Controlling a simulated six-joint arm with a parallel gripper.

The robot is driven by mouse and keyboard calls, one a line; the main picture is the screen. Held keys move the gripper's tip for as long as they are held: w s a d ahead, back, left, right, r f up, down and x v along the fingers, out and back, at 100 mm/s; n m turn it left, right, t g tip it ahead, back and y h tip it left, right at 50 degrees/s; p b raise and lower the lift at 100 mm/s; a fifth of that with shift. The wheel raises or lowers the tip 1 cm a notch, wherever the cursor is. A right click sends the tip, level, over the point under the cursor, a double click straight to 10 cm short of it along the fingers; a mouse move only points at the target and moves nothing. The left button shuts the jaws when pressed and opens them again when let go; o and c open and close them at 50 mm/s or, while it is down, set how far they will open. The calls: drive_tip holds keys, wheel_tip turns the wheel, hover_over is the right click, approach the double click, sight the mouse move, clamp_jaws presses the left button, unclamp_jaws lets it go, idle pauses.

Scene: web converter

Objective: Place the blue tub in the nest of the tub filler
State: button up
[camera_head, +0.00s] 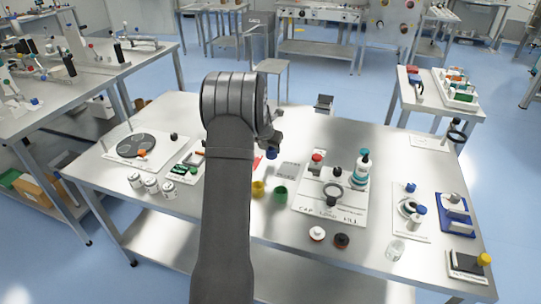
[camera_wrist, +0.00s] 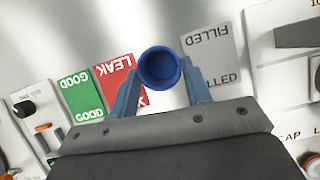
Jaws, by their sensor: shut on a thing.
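The blue tub (camera_wrist: 160,68) is a small round open cup, held between the two blue fingers of my gripper (camera_wrist: 158,76) in the wrist view. In the head view the tub (camera_head: 271,153) shows just below my gripper (camera_head: 272,143), above the table and partly hidden by it. What looks like the tub filler (camera_head: 330,206) is a pale board marked CAP, LOAD and FILL, right of my gripper. It carries a dark ring (camera_head: 333,192), a red-capped part and a teal-and-white bottle. I cannot tell which part is the nest. The tub is apart from the board.
A yellow tub (camera_head: 258,188) and a green tub (camera_head: 281,194) stand left of the board. The FILLED mat (camera_wrist: 212,58) and the green GOOD and red LEAK mats (camera_wrist: 117,75) lie below my gripper. White and dark caps (camera_head: 330,237) lie in front of the board.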

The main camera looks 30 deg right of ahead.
sight(269, 152)
drive_tip(key=shift+f, duration=1.85)
drive_tip(key=shift+f, duration=0.1)
drive_tip(key=o, duration=0.9)
drive_tip(key=shift+o, duration=0.4)
drive_tip(key=v, duration=1.2)
